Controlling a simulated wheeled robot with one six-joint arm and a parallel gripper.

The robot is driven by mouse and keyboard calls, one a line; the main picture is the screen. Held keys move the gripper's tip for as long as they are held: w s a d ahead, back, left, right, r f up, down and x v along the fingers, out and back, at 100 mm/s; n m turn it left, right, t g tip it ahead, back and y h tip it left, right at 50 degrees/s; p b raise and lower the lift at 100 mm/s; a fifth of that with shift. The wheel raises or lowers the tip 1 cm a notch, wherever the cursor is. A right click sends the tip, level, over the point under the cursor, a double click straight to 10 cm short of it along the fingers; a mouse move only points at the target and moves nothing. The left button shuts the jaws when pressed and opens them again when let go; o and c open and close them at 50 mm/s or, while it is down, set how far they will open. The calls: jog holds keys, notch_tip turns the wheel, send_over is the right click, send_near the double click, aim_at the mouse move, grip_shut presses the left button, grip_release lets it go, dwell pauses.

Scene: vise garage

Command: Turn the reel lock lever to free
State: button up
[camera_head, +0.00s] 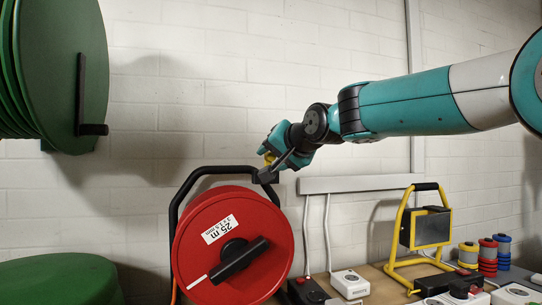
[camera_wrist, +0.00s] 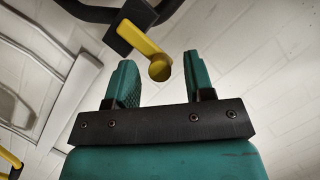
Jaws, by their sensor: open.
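The reel lock lever (camera_wrist: 143,38) is yellow with a round knob on its end. It is fixed to a dark block on the black frame (camera_head: 176,208) of the red cable reel (camera_head: 205,262). In the head view only a small yellow part of the lever (camera_head: 268,158) shows at the top right of the frame, partly hidden by my gripper (camera_head: 277,150). In the wrist view my gripper (camera_wrist: 160,62) is open, with the lever's knob between its two teal fingertips. A gap shows on both sides of the knob. I cannot tell the depth exactly.
A large green reel (camera_head: 60,70) hangs at the upper left. A yellow work lamp (camera_head: 430,228) stands on the bench to the right, near white socket boxes (camera_head: 350,283) and small coloured spools (camera_head: 488,255). The white wall (camera_head: 240,60) is close behind.

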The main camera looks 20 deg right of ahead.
jog(key=shift+w+a+f, duration=0.15)
jog(key=shift+w+f, duration=0.05)
jog(key=shift+w, duration=0.4)
jog(key=c, duration=0.8)
jog(key=shift+c, duration=0.2)
